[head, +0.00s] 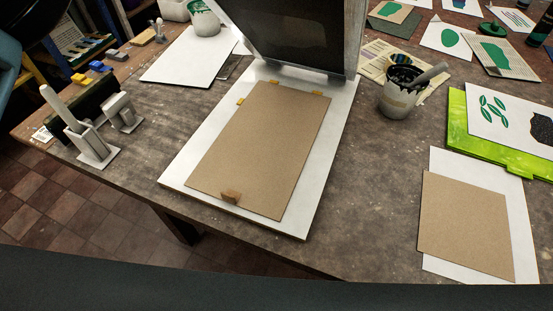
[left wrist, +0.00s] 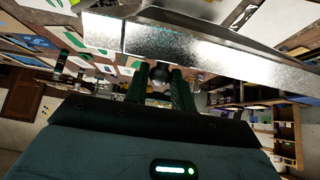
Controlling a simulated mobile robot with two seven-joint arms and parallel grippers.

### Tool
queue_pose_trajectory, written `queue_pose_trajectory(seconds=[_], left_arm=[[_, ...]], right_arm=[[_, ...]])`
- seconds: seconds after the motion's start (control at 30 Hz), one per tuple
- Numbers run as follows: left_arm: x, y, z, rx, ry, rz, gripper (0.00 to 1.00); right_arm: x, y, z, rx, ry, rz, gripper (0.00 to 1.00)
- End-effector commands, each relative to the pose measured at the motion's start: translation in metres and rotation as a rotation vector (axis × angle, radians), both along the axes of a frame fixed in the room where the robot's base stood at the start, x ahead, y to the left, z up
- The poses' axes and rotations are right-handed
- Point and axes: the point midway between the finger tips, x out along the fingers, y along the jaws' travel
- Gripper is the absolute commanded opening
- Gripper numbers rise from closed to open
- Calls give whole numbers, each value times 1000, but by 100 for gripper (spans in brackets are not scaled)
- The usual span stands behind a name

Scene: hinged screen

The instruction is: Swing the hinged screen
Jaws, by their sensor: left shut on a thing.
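The hinged screen (head: 292,38) has a dark panel in a pale grey frame. In the head view it stands raised at the back of a white base board (head: 178,181); its top is cut off. A brown card (head: 262,145) lies on the board, with small yellow tabs at its edges and a brown block near its front. In the left wrist view, the screen's pale metal frame (left wrist: 200,52) crosses above my left gripper (left wrist: 160,78). Its dark fingers are shut on a small part at the frame's edge, partly hidden between them. My right gripper is in neither view.
A cup with a tool (head: 398,97) stands right of the board. A green frame (head: 468,150) with a print and a brown card on white paper (head: 464,225) lie further right. Grey holders (head: 92,143) stand at the left. Bare tabletop surrounds the board's front.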

Motion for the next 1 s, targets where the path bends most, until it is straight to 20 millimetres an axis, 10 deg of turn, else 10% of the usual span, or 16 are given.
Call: queue_pose_trajectory(seconds=[1.0], left_arm=[[-45,15,-46,3,4,-1,10]], right_arm=[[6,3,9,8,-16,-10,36]])
